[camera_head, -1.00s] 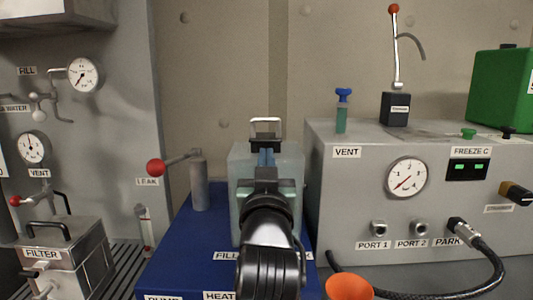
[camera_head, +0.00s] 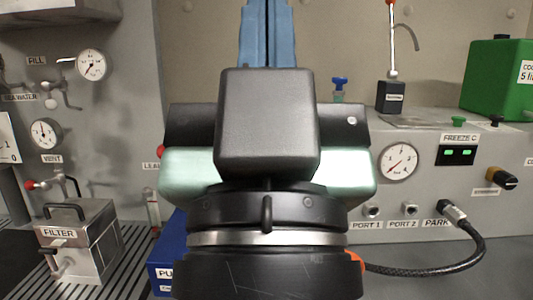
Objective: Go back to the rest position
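My gripper (camera_head: 267,35) is raised close in front of the camera, in the middle of the picture. Its two blue fingers point up and stand side by side with no clear gap between them, so it looks shut. The fingertips run out of the top of the picture. No object shows between the visible parts of the fingers.
A grey panel with a gauge (camera_head: 397,162), ports and a black hose (camera_head: 430,272) stands at right. A green container (camera_head: 492,80) and a red-tipped lever stand on it. At left are a filter box (camera_head: 78,245) and wall gauges (camera_head: 91,65). An orange thing (camera_head: 355,260) is mostly hidden.

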